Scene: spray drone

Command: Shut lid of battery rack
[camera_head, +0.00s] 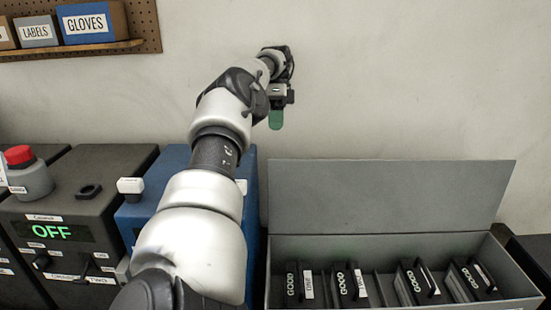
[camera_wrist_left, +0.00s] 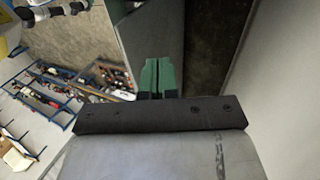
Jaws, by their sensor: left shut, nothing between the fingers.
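The grey battery rack (camera_head: 400,244) stands at the lower right of the head view. Its flat grey lid (camera_head: 390,197) is open, standing up along the rack's back edge near the wall. Several black batteries marked GOOD, one of them at the left end (camera_head: 294,286), sit upright in the slots. My right gripper is not in view.
Left of the rack stand a blue box (camera_head: 170,190) with a white knob, partly hidden by my left arm, and a dark charger box (camera_head: 75,215) showing OFF. A red button (camera_head: 19,156) is at far left. A shelf with labelled boxes (camera_head: 88,22) hangs above.

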